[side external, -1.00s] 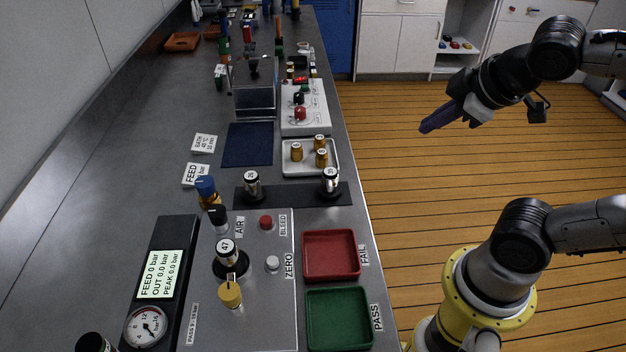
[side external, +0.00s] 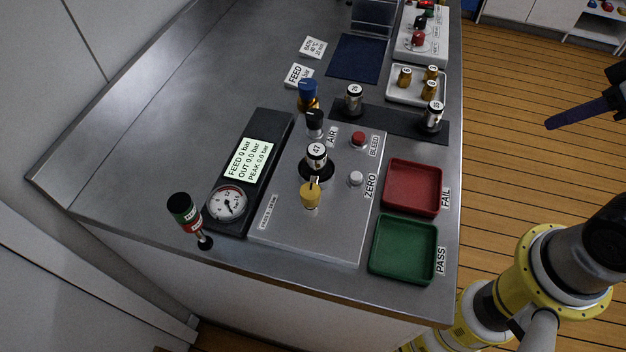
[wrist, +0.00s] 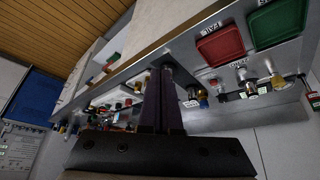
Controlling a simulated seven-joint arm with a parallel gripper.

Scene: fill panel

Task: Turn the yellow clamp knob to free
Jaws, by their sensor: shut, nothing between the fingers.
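The yellow clamp knob (side external: 311,196) stands on the grey fill panel (side external: 345,225), in front of the black-based cylinder marked 47 (side external: 316,157). A pale pointer mark shows at the knob's top. In the wrist view the yellow knob (wrist: 277,81) is small, at the upper right. My gripper (side external: 552,123) is at the right edge of the side view, over the floor and well apart from the panel. In the wrist view its dark purple fingers (wrist: 160,75) are together and empty.
A red FAIL tray (side external: 412,188) and a green PASS tray (side external: 403,250) lie right of the panel. A gauge (side external: 227,203) and display (side external: 249,163) are at its left. Blue (side external: 308,94) and black (side external: 315,122) knobs stand behind.

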